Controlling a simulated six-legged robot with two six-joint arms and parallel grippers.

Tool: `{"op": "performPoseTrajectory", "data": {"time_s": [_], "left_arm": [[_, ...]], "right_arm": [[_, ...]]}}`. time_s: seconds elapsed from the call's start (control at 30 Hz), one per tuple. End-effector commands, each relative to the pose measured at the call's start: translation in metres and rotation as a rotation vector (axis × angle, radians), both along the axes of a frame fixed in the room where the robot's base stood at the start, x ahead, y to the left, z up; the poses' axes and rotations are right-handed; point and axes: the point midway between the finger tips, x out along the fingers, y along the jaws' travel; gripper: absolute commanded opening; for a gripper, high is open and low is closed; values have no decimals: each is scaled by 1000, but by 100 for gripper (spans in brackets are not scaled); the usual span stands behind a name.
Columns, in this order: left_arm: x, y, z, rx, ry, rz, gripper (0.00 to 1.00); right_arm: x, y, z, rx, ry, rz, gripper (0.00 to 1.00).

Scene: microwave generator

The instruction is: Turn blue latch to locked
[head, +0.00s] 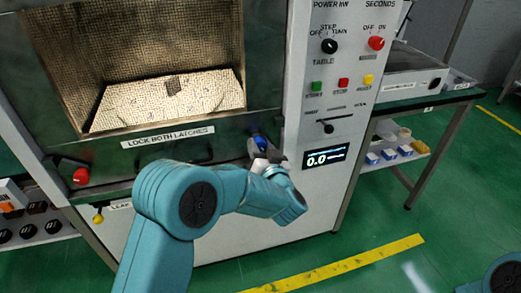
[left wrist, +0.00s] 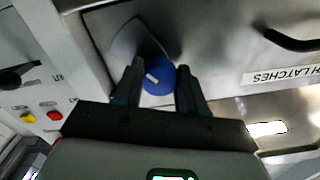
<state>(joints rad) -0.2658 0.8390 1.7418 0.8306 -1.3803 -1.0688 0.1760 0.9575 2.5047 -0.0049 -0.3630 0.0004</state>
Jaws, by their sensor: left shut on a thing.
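The blue latch (head: 260,142) is a round knob on the lower right of the oven's door frame in the head view. In the left wrist view the blue knob (left wrist: 161,78) has a short white mark pointing up and left, and a metal plate sits behind it. My left gripper (head: 264,158) is at the knob, with one dark finger on each side, and is shut on it. The fingers also show in the left wrist view (left wrist: 158,72). The arm hides part of the front panel. My right gripper is not in view.
A red latch (head: 81,176) is at the lower left of the door frame, with a yellow knob (head: 98,217) below it. The control panel (head: 340,80) with knobs, buttons and a display reading 0.0 (head: 325,157) stands right of the latch. A side table (head: 420,100) is farther right.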

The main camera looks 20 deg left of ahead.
Motion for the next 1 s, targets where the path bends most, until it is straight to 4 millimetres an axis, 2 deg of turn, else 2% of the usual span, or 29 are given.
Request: {"op": "performPoseTrajectory", "data": {"time_s": [0.03,1.0], "left_arm": [[0,0,-4,-28,-20,2,10],[1,-1,-5,-779,-527,0,10]], "right_arm": [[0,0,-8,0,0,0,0],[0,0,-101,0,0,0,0]]}}
